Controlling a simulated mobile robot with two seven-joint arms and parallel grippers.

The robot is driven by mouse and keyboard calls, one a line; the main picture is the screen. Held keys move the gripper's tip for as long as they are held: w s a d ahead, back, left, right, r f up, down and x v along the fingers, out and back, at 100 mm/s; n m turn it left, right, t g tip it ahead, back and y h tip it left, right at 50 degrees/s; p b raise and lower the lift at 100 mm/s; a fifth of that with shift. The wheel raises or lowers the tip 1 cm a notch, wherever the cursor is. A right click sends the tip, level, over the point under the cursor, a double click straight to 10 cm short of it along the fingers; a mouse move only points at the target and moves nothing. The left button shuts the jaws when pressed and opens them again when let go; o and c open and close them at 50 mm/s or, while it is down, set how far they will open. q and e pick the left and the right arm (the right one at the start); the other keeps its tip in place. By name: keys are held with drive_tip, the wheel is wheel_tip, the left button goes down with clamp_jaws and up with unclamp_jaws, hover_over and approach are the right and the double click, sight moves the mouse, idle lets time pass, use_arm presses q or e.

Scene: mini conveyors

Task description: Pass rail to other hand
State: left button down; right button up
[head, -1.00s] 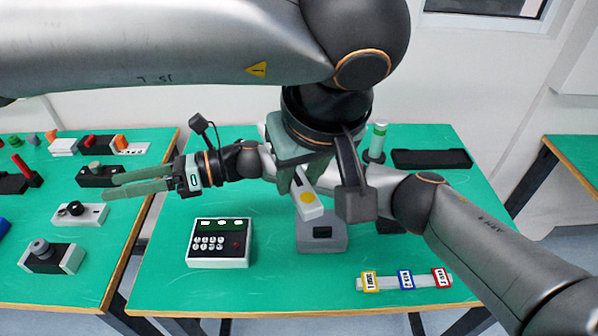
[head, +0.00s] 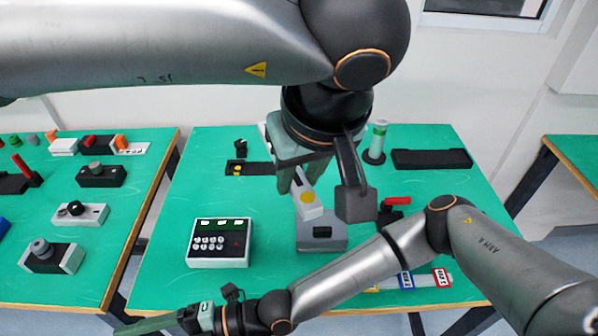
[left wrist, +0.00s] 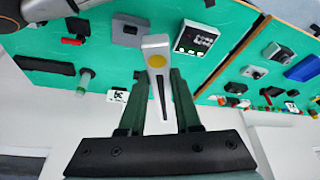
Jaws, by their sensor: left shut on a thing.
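The rail (head: 306,202) is a pale grey bar with a yellow dot near its lower end. My left gripper (head: 298,182) is shut on it and holds it over the middle of the green table. The left wrist view shows the rail (left wrist: 156,62) between the two green fingers (left wrist: 158,85), with a dark slot along it. My right gripper (head: 150,324) is low at the bottom left, well away from the rail. Its fingers run to the picture's edge, so their opening is hidden.
Beneath the rail stands a grey block (head: 322,235); a white keypad box (head: 219,243) is left of it. A strip with coloured tags (head: 432,281) lies partly behind my right arm. A green-topped post (head: 377,141) and black tray (head: 431,159) stand at the back.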

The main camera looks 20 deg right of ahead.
drive_tip(key=d+f+m+t+h, duration=0.35)
drive_tip(key=f+m, duration=0.55)
drive_tip(key=f, duration=0.3)
drive_tip(key=d+f+m+t+h, duration=0.2)
drive_tip(key=d+f+m+h, duration=0.25)
drive_tip(key=f+m, duration=0.6)
drive_tip(key=w+d+f+m+t+h, duration=0.1)
drive_tip(key=d+f+m+h, duration=0.1)
drive_tip(key=d, duration=0.6)
drive_tip(key=w+d+f+m+h, duration=0.1)
drive_tip(key=d+f, duration=0.1)
drive_tip(key=d, duration=0.5)
drive_tip(key=s+d+r+m+t+h, duration=0.1)
drive_tip(key=d+r+m, duration=0.1)
drive_tip(key=d, duration=0.3)
drive_tip(key=s+d+r+m+t+h, duration=0.1)
drive_tip(key=d+r+m+h, duration=0.1)
drive_tip(key=d, duration=0.4)
drive_tip(key=shift+t+h, duration=0.3)
drive_tip(key=shift+t, duration=0.05)
drive_tip(key=shift+s+m, duration=0.1)
drive_tip(key=shift+m, duration=0.15)
